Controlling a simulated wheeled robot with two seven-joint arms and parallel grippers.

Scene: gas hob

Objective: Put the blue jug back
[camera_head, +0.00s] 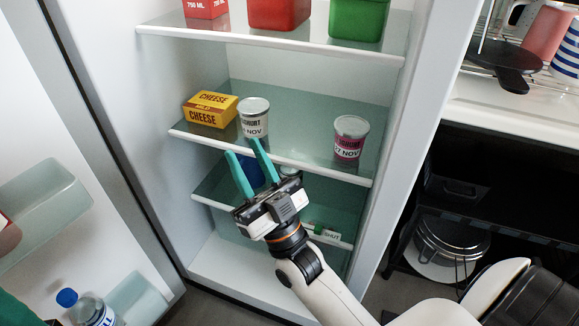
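A blue thing (251,173), probably the blue jug, shows in the fridge at the level of the lower glass shelf (213,193). Most of it is hidden behind my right gripper, so its shape and handle cannot be made out. My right gripper (243,150) reaches into the fridge from the lower right, its two teal fingers apart and pointing up and inward. The blue shows between and behind the fingers; whether they touch it I cannot tell.
The middle shelf (290,150) holds a cheese box (211,109), a white yoghurt tub (254,120) and a pink one (350,138). Red and green containers (357,18) stand above. The open door (75,140) is at left, with a blue-capped bottle (90,309). A dark rack with a pot (447,245) is at right.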

